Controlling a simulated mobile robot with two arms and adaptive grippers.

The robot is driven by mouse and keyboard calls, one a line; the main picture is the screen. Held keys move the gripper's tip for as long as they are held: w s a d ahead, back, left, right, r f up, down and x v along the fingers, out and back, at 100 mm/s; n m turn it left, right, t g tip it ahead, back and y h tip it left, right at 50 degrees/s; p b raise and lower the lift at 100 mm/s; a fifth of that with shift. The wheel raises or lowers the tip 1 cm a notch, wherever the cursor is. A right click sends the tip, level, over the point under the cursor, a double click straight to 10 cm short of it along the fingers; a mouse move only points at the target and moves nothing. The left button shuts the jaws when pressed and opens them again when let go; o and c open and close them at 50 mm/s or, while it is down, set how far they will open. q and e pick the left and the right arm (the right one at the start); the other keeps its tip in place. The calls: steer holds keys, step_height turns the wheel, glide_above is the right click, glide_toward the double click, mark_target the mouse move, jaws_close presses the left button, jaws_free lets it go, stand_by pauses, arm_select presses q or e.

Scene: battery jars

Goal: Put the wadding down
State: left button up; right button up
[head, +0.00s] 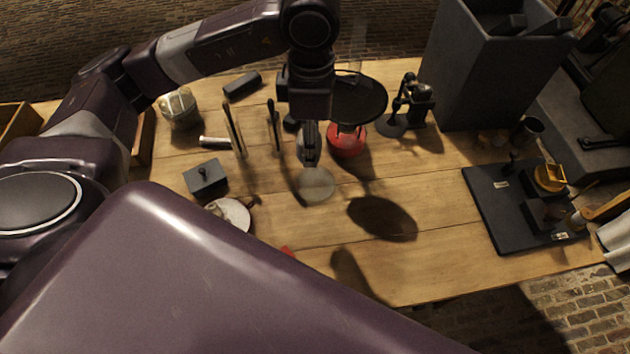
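My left gripper (310,152) points down over the middle of the table, seen nearly from above. A pale, greyish round pad (318,186), which may be the wadding, shows just below its fingertips. I cannot tell whether the pad touches the fingers or lies on the table. The fingers look close together, but their gap is hidden by the view angle. My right gripper is not in view.
A black disc (360,98) and a red round object (347,142) are close right of the gripper. Upright rods (234,130), a dark lidded box (205,178) and a white dish (230,213) stand left. A black board (500,215) lies right. The front-middle wood (410,265) is clear.

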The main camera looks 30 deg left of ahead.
arm_select(q)
steer(key=n, duration=0.2)
steer(key=w+n, duration=0.1)
steer(key=n, duration=0.2)
steer(key=shift+w+a+r+b, duration=0.1)
steer(key=shift+a+b, duration=0.05)
steer(key=shift+b, duration=0.2)
steer(key=n, duration=0.3)
steer(key=w+n+b, duration=0.1)
steer(key=shift+a+r+n, duration=0.2)
steer(key=shift+r+n, duration=0.05)
steer(key=shift+n, duration=0.05)
steer(key=n, duration=0.5)
steer(key=n+b, duration=0.2)
steer(key=n, duration=0.3)
glide_above(315, 185)
step_height(315, 185, down, 14)
steer(key=shift+r, duration=0.1)
step_height(315, 185, down, 5)
steer(key=shift+r+p, duration=0.1)
steer(key=shift+p, duration=0.3)
